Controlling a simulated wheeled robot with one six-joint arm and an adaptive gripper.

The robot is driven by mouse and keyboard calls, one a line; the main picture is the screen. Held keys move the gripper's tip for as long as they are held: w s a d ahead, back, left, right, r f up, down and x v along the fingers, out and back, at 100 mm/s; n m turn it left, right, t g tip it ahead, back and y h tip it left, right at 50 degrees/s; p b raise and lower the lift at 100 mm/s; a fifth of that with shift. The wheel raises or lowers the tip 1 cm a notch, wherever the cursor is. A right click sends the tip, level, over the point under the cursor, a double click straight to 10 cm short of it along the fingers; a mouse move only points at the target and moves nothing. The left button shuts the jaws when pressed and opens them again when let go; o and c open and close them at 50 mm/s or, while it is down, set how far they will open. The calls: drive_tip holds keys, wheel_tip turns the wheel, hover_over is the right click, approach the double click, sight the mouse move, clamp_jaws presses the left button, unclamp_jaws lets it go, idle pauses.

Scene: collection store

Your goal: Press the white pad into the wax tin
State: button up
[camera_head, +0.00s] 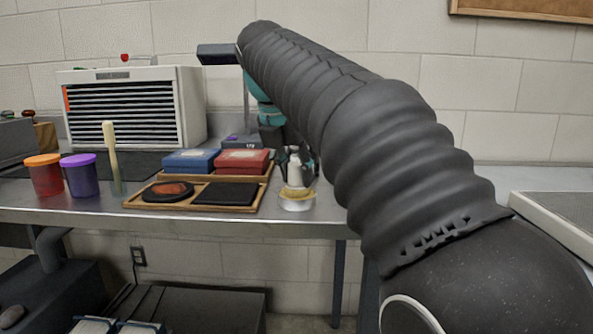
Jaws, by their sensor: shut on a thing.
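My gripper (296,170) points down at the right part of the metal table, with dark fingers on both sides of a white pad (295,176). It is shut on the pad, which looks upright. The wax tin (297,205) is a small pale, silvery round tin directly below the pad, near the table's front edge. A yellowish band, likely wax, shows at the tin's top. The pad's lower end is at or just above the tin's rim; I cannot tell whether it touches the wax.
A wooden tray (250,207) with a dark disc and a black square pad lies left of the tin. Behind it are a blue box (190,161) and a red box (243,161). Orange-lidded (44,176) and purple-lidded (80,176) jars stand far left. My arm hides the table's right part.

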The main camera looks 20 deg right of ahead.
drive_tip(key=shift+r+p, duration=0.7)
drive_tip(key=shift+r, duration=2.7)
